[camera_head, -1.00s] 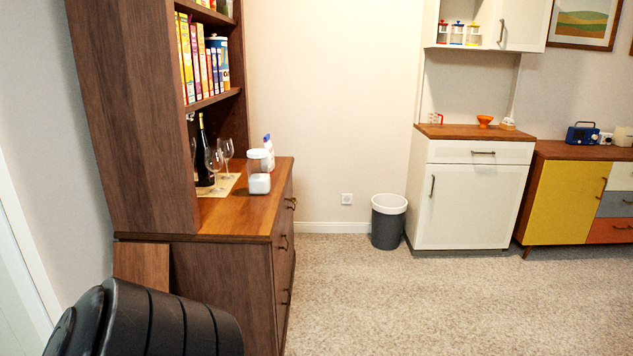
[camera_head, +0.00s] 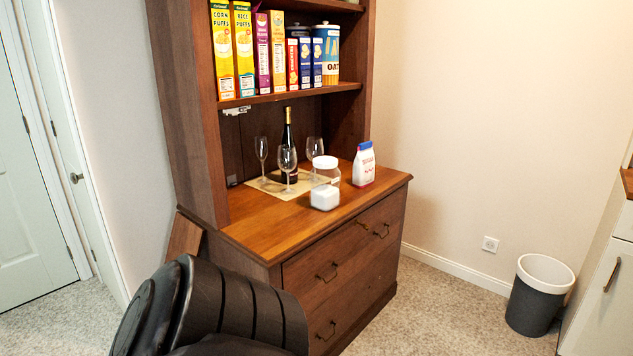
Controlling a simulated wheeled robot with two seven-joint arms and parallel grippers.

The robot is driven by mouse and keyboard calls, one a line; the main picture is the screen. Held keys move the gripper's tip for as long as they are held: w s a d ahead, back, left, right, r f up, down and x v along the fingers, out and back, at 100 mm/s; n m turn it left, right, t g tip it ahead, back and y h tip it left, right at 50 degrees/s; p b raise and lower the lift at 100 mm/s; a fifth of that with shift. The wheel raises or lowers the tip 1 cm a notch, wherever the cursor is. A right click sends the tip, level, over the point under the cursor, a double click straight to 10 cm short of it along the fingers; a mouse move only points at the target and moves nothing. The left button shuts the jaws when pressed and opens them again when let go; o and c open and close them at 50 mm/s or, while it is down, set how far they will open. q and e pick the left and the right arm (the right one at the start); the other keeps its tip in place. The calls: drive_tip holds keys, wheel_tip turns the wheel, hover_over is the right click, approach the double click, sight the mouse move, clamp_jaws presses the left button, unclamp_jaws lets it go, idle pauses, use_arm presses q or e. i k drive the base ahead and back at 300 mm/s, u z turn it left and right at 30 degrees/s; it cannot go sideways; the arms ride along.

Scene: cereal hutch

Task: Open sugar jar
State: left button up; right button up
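The sugar jar (camera_head: 325,184) is a clear jar with a white lid (camera_head: 325,162) and white contents low inside. It stands upright on the wooden hutch counter (camera_head: 263,236), near its front edge, with the lid on. A white carton with a blue cap (camera_head: 364,165) stands just behind it to the right. A black part of my arm shows at the bottom left, apart from the hutch. Neither of my grippers is in view.
A dark bottle (camera_head: 288,140) and several wine glasses (camera_head: 262,152) stand on a mat (camera_head: 260,184) left of the jar. Cereal boxes (camera_head: 243,50) fill the shelf (camera_head: 290,94) above. A grey bin (camera_head: 540,295) stands on the floor at right. The front-left counter is clear.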

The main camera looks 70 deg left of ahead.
sight(324, 196)
drive_tip(key=u, duration=1.1)
drive_tip(key=i, duration=1.5)
drive_tip(key=u, duration=1.5)
